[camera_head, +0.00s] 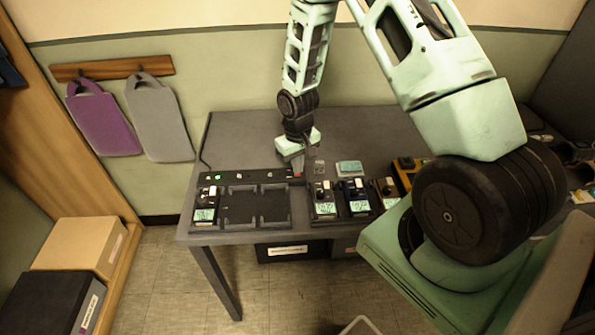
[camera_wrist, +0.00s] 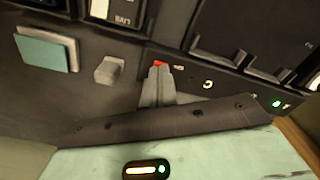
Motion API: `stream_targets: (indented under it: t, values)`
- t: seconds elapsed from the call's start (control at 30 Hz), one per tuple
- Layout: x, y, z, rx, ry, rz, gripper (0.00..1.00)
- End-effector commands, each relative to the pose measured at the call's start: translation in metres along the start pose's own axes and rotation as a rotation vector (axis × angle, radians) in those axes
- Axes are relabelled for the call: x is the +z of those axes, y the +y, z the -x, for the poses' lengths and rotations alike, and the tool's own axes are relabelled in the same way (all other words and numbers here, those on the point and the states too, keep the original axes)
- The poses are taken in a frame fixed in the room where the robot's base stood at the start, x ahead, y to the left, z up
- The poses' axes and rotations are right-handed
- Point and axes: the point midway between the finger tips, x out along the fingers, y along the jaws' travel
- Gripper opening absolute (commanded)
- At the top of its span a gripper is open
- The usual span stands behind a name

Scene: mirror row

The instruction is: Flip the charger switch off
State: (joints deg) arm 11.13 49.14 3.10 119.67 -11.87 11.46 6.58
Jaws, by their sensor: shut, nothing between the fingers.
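The charger is a black dock (camera_head: 256,208) with several bays on the grey table, with a strip of small markings along its back edge. A small red switch (camera_head: 298,174) sits at the right end of that strip; it also shows in the wrist view (camera_wrist: 160,64). My gripper (camera_head: 310,160) is shut and empty, pointing down beside the switch. In the wrist view my closed fingertips (camera_wrist: 157,72) are right at the red switch and partly hide it; I cannot tell whether they touch. The switch's position is not clear. A green light (camera_wrist: 276,104) glows on the strip.
A handheld device (camera_head: 205,207) sits in the dock's left bay; the middle bays look empty. More devices (camera_head: 323,200) (camera_head: 355,197) stand to the right. A teal-topped block (camera_head: 349,168) lies behind them. The table (camera_head: 236,133) is clear at the back left.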

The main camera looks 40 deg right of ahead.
Motion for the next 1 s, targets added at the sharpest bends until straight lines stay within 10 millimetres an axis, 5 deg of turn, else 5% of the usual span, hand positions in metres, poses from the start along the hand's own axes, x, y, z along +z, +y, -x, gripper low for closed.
stream_targets:
  t: [0.57, 1.0]
  values:
    - [0.000, 0.000, -0.005, 0.000, 0.000, 0.000, 0.00]
    - [0.000, 0.000, 0.028, 0.000, 0.000, 0.000, 0.00]
